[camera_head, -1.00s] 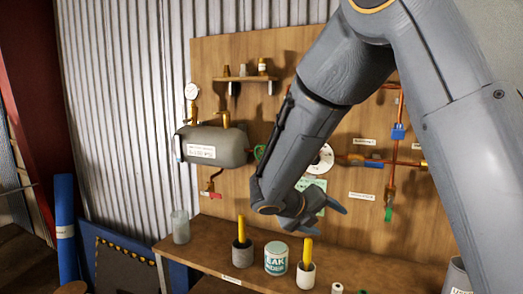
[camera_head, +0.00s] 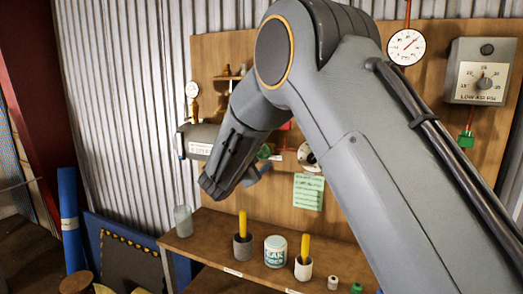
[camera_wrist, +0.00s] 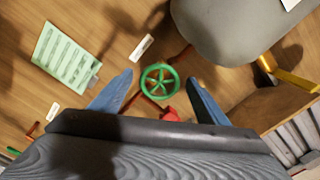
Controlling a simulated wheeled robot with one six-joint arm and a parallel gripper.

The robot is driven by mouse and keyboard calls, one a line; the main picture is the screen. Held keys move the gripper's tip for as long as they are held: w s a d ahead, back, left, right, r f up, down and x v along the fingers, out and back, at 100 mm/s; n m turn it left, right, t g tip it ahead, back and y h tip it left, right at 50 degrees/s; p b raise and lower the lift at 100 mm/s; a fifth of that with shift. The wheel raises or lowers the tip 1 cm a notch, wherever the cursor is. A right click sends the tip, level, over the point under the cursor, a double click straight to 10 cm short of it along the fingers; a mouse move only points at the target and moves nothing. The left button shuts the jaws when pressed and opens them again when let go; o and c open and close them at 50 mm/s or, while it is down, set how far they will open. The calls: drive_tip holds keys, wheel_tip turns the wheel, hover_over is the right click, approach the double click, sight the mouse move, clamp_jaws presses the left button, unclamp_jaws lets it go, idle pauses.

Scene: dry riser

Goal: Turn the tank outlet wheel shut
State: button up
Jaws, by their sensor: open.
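The green spoked wheel (camera_wrist: 160,81) shows face-on in the wrist view, beside the grey tank (camera_wrist: 228,28). In the head view only part of the wheel (camera_head: 264,151) shows past my arm. My gripper (camera_wrist: 160,86) is open and empty, its two blue-grey fingers on either side of the wheel in the wrist view. The fingers appear to stand off from the wheel; the exact distance is hard to tell. In the head view my forearm hides much of the tank (camera_head: 194,138).
A red handle (camera_wrist: 170,115) sits close to the wheel. A green note sheet (camera_head: 308,192) hangs on the wooden board. Below, the bench (camera_head: 205,246) holds a tin (camera_head: 275,251) and cups with yellow sticks. A pressure gauge (camera_head: 192,90) stands above the tank.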

drive_tip(key=shift+x, duration=1.05)
drive_tip(key=c, duration=1)
drive_tip(key=shift+c, duration=0.2)
drive_tip(key=shift+m, duration=0.3)
